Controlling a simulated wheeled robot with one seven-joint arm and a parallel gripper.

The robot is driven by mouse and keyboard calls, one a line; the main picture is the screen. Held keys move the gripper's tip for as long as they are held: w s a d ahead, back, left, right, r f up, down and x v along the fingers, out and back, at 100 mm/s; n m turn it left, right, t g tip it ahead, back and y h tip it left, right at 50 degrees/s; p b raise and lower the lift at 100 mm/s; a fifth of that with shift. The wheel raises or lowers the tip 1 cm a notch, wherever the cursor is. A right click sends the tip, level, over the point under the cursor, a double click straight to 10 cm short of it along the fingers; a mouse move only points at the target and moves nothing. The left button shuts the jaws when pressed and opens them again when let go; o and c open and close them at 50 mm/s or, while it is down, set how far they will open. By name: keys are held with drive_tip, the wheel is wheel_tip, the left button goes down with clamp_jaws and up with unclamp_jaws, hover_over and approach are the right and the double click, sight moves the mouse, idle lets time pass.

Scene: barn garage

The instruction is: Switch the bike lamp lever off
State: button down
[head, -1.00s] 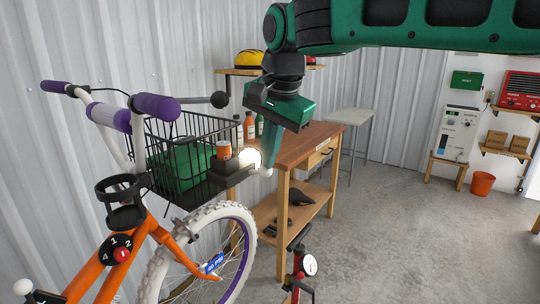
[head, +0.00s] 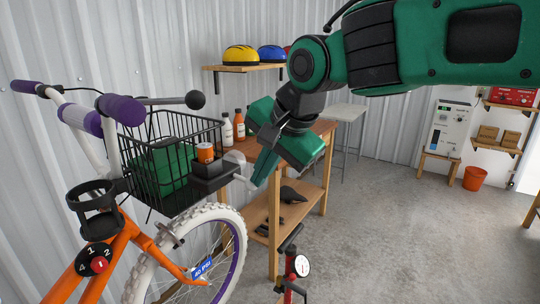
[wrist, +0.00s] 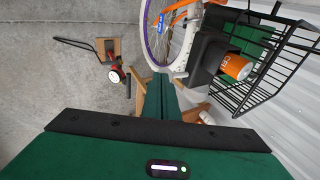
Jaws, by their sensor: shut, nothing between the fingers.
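The basket (head: 150,150) holds a green box, and an orange can (head: 205,152) stands on the lamp housing. The white front tyre (head: 232,225) is below. A wooden workbench (head: 325,130) stands behind my gripper. A red pump (head: 292,268) stands on the floor. Open floor lies to the right.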

drive_tip(key=shift+d+f, duration=0.2)
drive_tip(key=shift+f, duration=0.05)
drive_tip(key=shift+r, duration=0.8)
drive_tip(key=s+d+r, duration=0.7)
drive_tip(key=d, duration=0.2)
drive_tip(key=shift+s+r, duration=0.15)
drive_tip(key=shift+r, duration=0.15)
